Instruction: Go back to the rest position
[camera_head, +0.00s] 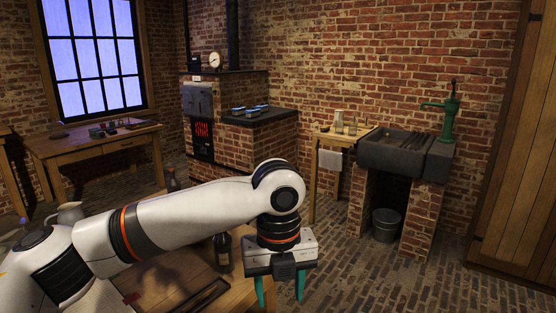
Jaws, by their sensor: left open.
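My left arm comes in from the left and reaches across the lower middle of the view. My left gripper (279,289) points down at the right edge of the near wooden table (237,296). Its two teal fingers are apart, and I see nothing between them. The fingertips run close to the bottom edge of the view. My right gripper is not in view. A dark bottle (222,249) stands on the near table, left of the left gripper.
A brick stove (245,132) stands at the back, with blue items on top. A stone sink (393,154) with a green pump (448,112) is at the right, above a metal bucket (385,225). A wooden desk (95,146) is under the window. Brick floor at lower right is clear.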

